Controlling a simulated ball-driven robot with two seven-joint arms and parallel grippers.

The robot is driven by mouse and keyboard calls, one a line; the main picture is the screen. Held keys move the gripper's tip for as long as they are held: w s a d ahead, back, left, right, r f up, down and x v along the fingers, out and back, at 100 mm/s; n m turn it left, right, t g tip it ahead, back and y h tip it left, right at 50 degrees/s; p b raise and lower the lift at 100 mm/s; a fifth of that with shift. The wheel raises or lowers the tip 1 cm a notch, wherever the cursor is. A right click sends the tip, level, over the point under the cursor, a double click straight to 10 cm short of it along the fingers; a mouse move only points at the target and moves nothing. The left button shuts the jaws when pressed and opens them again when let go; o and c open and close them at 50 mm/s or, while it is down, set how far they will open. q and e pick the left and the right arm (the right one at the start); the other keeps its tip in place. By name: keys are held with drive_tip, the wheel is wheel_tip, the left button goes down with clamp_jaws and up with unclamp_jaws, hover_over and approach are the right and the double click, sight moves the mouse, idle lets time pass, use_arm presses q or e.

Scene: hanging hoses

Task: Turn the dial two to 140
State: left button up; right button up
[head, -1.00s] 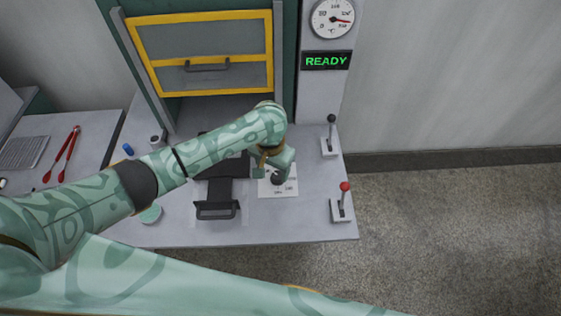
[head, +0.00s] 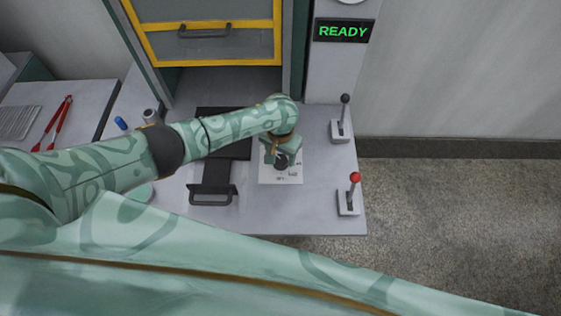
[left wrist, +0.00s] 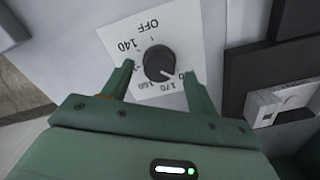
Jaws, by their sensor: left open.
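The dial is a black round knob (left wrist: 159,62) on a white printed plate (left wrist: 119,39) with OFF and 140 readable in the left wrist view. A pale mark on the knob points to the lower right, near the higher numbers, which are partly hidden by a finger. My left gripper (left wrist: 159,70) is open, its green fingers on either side of the knob with visible gaps. In the head view my left gripper (head: 281,150) is over the dial (head: 281,162) from behind, and the plate (head: 291,178) shows below it. My right gripper is not in view.
A black-handled tray (head: 213,193) lies left of the dial. A black-knobbed lever (head: 344,112) and a red-knobbed lever (head: 354,190) stand to the right. A yellow-framed door (head: 206,45) is behind, beside a READY display (head: 343,30). Red tongs (head: 54,124) lie far left.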

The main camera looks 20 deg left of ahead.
sight(281, 161)
use_arm(q)
drive_tip(key=shift+s+f+b, duration=0.1)
drive_tip(key=shift+f+b, duration=0.35)
drive_tip(key=shift+f, duration=1)
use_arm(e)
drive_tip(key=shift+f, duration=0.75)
use_arm(q)
drive_tip(key=c, duration=1)
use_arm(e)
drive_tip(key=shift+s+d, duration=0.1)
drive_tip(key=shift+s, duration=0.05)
